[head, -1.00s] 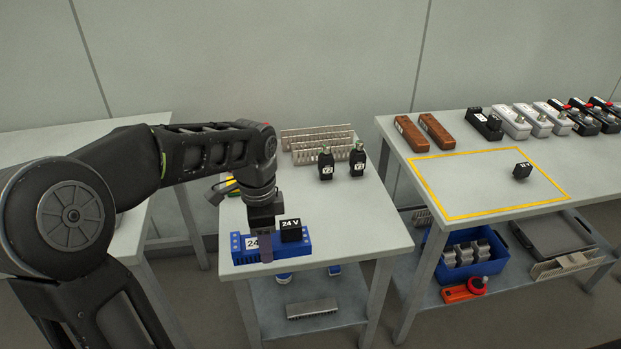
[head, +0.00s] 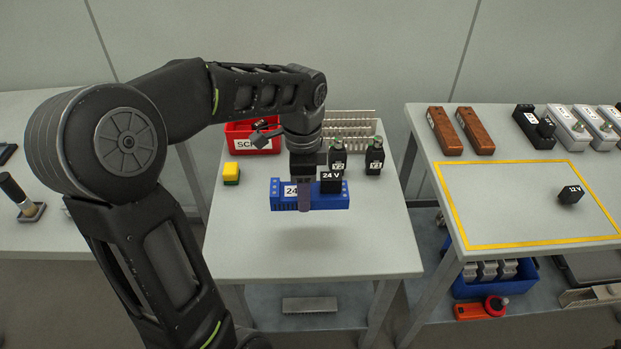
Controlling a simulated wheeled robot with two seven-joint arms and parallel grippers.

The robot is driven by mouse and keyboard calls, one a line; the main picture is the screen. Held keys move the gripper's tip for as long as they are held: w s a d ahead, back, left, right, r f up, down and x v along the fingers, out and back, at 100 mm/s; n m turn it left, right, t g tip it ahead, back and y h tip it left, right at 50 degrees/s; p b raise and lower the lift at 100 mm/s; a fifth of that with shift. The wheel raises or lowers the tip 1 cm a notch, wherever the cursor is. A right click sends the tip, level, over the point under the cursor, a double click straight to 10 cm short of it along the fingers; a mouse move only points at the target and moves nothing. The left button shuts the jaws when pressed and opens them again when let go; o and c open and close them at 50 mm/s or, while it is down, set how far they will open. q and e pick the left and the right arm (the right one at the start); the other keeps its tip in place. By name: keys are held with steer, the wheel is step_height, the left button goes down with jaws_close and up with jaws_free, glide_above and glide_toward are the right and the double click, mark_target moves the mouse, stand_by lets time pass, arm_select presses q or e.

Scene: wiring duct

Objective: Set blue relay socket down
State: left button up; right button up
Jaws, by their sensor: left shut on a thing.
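The blue relay socket (head: 334,203) is a blue block with a white label reading "24". A black 24 V relay (head: 331,182) sits on its right part. My left gripper (head: 305,194) is shut on the socket from above, with one finger across its front face. The socket is level and appears held above the middle table (head: 300,262); a soft shadow lies on the tabletop in front of it. My right gripper is not in view.
Behind the socket stand two black relays (head: 375,156), a red bin (head: 240,136) and grey slotted duct (head: 350,127). A yellow-green block (head: 231,173) is at left. The front of the middle table is clear. The right table (head: 450,172) has a yellow-outlined area holding a 12 V relay (head: 570,194).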

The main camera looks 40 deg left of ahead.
arm_select(q)
glide_above(305, 228)
step_height(305, 228, down, 6)
steer(key=shift+f, duration=0.15)
stand_by(0.3)
steer(key=shift+f, duration=1.85)
steer(key=shift+f+b, duration=0.15)
steer(key=shift+b, duration=0.2)
steer(key=o, duration=1.4)
